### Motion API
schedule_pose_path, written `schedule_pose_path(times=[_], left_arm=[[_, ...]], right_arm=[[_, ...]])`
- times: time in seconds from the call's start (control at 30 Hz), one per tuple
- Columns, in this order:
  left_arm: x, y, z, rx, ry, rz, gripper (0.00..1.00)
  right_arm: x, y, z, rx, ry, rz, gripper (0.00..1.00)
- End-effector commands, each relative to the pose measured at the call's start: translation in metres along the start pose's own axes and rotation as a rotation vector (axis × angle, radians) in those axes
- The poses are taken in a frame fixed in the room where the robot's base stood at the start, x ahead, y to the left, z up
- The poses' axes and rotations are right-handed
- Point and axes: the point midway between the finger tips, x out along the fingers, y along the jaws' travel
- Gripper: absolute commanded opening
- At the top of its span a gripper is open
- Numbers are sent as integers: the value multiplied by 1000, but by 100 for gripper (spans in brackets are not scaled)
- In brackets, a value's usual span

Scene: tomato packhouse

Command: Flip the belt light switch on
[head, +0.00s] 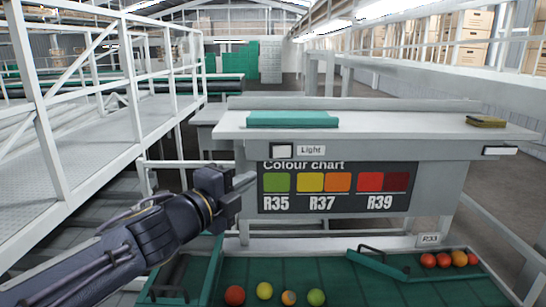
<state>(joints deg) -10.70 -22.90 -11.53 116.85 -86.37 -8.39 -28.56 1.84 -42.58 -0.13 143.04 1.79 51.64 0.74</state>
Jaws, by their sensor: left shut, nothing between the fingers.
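The light switch (282,151) is a small white plate with a dark surround on the front edge of the grey bench (370,124). The label "Light" (311,150) is just right of it. Whether its rocker is on or off is too small to tell. My left gripper (246,181) comes in from the left, shut and empty. In the picture its fingertips are below and left of the switch, in front of the bench and apart from the switch. My right gripper is not in view.
A colour chart (337,187) hangs below the switch. A teal pad (292,119) and a brown item (485,121) lie on the bench. Several tomatoes (264,291) lie on the green belt (370,291) below. A white railing (60,140) stands at left.

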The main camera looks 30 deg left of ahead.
Motion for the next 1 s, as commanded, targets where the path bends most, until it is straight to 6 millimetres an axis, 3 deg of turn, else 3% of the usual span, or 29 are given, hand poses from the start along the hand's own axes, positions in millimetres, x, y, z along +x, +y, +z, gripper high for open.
schedule_pose_path(times=[0.17,0.6,0.8,1.0], left_arm=[[16,4,0,0,1,2,0],[105,2,1,-1,-1,3,0],[122,-1,22,-1,-2,2,0],[128,0,28,-2,0,1,0]], right_arm=[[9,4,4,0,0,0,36],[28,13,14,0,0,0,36],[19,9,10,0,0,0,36],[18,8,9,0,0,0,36]])
